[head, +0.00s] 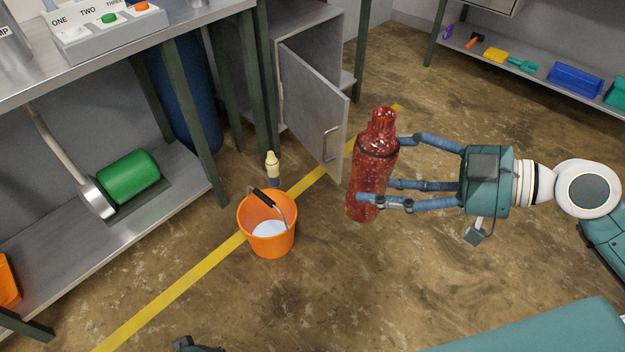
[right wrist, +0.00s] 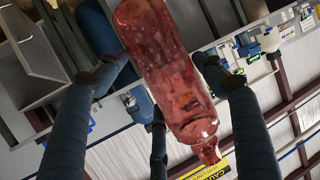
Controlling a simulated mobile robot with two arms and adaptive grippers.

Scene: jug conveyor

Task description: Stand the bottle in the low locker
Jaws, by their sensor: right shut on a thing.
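The bottle (head: 371,170) is red, speckled and see-through, with a dark band below its neck. It is held nearly upright in the air, neck up. My right gripper (head: 384,168) comes from the right, its fingers shut around the bottle's body. The right wrist view also shows the bottle (right wrist: 168,70) between the fingers. The low locker (head: 308,22) is a grey metal cabinet at the top middle. Its door (head: 312,115) stands open, hiding part of the inside. The bottle is in front of and right of the door. A small dark piece at the bottom edge may be my left gripper (head: 195,345).
An orange bucket (head: 267,238) stands on the floor left of the bottle, with a small cream-topped bottle (head: 272,167) behind it. A workbench with a lower shelf (head: 150,217) lies left. A low shelf (head: 550,83) with tools is at the upper right. Floor between is clear.

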